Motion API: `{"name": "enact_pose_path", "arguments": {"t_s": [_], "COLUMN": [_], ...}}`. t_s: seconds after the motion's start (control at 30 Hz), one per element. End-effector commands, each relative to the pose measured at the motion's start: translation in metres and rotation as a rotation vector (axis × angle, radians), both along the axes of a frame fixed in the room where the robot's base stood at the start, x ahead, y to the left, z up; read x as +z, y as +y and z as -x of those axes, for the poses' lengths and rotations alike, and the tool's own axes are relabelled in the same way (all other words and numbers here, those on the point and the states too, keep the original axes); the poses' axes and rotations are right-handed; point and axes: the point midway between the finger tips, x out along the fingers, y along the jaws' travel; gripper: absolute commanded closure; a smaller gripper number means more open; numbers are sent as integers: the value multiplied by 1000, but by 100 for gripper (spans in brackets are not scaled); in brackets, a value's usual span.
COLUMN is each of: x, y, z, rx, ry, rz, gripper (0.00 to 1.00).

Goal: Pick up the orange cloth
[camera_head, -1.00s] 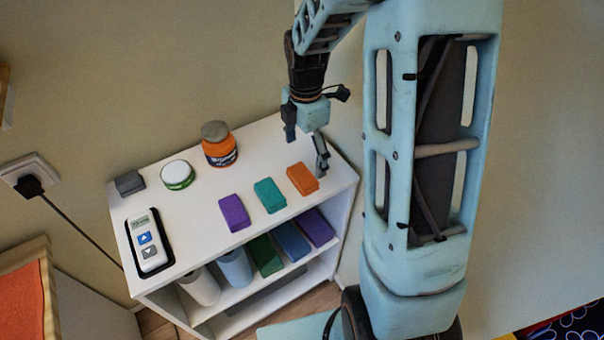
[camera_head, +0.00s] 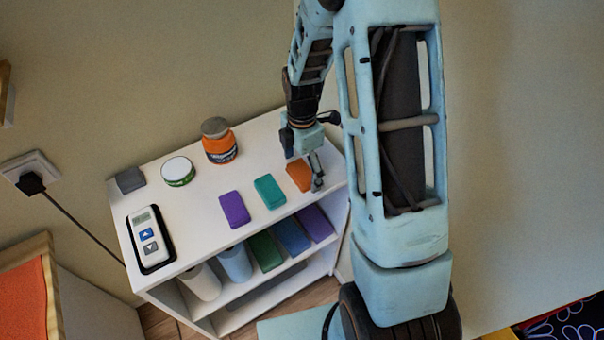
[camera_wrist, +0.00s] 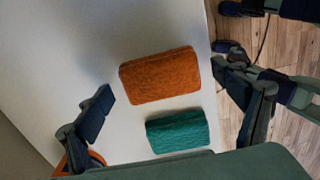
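The orange cloth (camera_head: 299,175) is a small folded block lying on the white shelf top, near its right end. In the wrist view the orange cloth (camera_wrist: 160,75) lies between my two spread fingers and ahead of them, touched by neither. My gripper (camera_head: 302,172) is open and empty, just above the cloth, and one finger partly covers it in the head view. In the wrist view my gripper (camera_wrist: 163,95) has one finger over the shelf top and the other past the shelf's edge.
A teal cloth (camera_head: 270,191) lies close beside the orange one, also between the fingers in the wrist view (camera_wrist: 178,131). A purple cloth (camera_head: 234,209), an orange jar (camera_head: 219,147), a white-lidded tub (camera_head: 178,171) and a handheld device (camera_head: 149,240) stand further left. A lower shelf holds several rolled and folded items.

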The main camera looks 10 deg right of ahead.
Motion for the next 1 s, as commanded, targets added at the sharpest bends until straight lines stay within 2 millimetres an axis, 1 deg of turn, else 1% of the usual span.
{"name": "enact_pose_path", "arguments": {"t_s": [0.03,0.3,0.37,0.4,0.77,0.87,1.0], "x": [0,0,0,0,2,8,26], "y": [0,0,0,0,0,0,0], "z": [0,0,0,0,0,0,-1], "rx": [0,0,0,0,-1,-1,-1], "ry": [0,0,0,0,1,-1,-4], "rz": [0,0,0,0,-1,0,0], "gripper": [20,49,56,58,58,58,58]}}
